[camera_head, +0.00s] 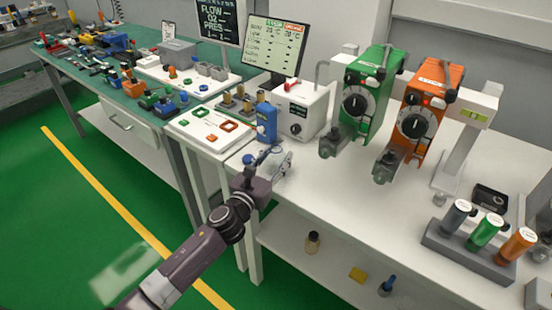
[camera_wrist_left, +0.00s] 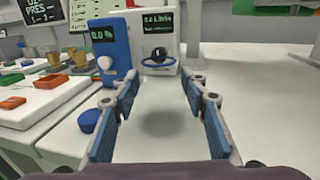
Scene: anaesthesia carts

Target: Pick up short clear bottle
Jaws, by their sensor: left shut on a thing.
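My left gripper (camera_head: 277,160) is over the near left corner of the white table. In the left wrist view my left gripper (camera_wrist_left: 158,98) has its two blue-padded fingers well apart, on either side of the short clear bottle. The bottle is see-through and its outline hardly shows there; only a soft dark patch shows between the fingers. In the head view a faint glassy shape (camera_head: 284,163) shows at the fingers. I cannot tell whether the bottle is clear of the table. My right gripper is not in view.
A blue meter (camera_head: 266,122) and a white box with a dial (camera_head: 302,112) stand just beyond the gripper. A small blue cap (camera_wrist_left: 89,120) lies left of the fingers. Green (camera_head: 365,90) and orange (camera_head: 424,112) vaporizers stand to the right. The table's front middle is clear.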

